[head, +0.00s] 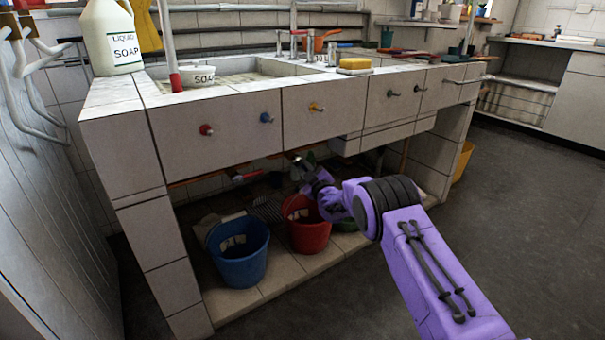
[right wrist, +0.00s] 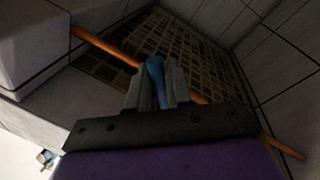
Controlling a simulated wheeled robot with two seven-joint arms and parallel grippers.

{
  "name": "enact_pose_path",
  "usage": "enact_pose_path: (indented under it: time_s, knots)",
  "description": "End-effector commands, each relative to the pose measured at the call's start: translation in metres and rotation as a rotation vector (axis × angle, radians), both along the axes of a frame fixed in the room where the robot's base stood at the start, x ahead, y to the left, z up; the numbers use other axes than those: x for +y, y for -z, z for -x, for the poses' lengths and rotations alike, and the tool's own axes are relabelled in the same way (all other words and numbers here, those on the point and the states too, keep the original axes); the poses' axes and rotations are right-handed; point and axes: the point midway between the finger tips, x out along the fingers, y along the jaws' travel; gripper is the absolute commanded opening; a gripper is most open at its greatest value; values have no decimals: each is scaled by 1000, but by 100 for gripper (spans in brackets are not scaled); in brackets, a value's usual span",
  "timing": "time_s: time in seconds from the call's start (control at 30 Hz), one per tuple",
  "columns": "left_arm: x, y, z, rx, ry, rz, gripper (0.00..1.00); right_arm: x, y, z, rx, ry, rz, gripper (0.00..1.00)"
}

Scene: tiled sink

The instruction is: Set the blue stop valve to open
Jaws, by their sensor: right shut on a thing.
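The blue stop valve's handle (right wrist: 155,72) shows in the right wrist view, between the two fingers of my right gripper (right wrist: 157,85). The gripper is shut on it. The handle stands at a slant across the line of an orange pipe (right wrist: 105,48); the valve body is hidden by the fingers. In the head view my right gripper (head: 299,163) reaches under the sink counter, and the blue handle cannot be made out there. My left gripper is not in view.
A blue bucket (head: 238,262) and a red bucket (head: 307,235) stand on the tiled shelf below my right arm. The counter front (head: 215,140) with several coloured knobs hangs above the gripper. A red handle (head: 246,177) sits left of the gripper.

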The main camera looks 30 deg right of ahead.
Motion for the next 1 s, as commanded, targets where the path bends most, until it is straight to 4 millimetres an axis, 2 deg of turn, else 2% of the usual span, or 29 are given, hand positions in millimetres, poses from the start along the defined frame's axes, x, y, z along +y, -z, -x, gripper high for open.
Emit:
enact_pose_path:
  time_s: [0.6, 1.0]
  knots:
    - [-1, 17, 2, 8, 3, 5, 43, -17, -23, -1, -19, -1, 574, 0]
    - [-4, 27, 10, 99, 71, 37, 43, -20, -37, -1, -28, 1, 825, 0]
